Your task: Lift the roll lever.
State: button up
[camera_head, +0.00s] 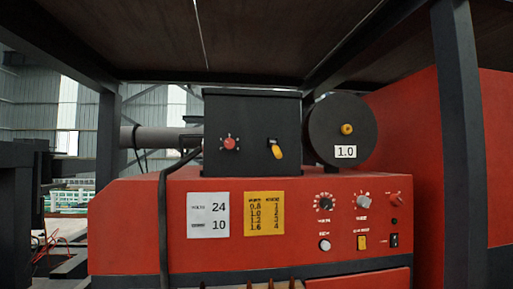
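No part in view is marked as the roll lever. A short yellow lever (277,150) sits on the front of a black box (252,112) on top of the red machine; it tilts down to the right from a dark pivot. A red knob (230,143) is left of the yellow lever. My gripper is not in view.
The red machine (130,235) carries dials, a yellow switch (362,242) and two labels. A black cable (163,230) hangs down its front left. A dark post (460,140) stands at right, another (109,135) at left. A dark panel hangs overhead. Several brown tips show at the bottom edge.

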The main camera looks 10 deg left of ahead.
aim_at(277, 153)
jog(key=u, duration=0.6)
jog(key=i, duration=0.85)
jog(key=z, duration=1.8)
jog(key=k, duration=0.7)
jog(key=u, duration=1.6)
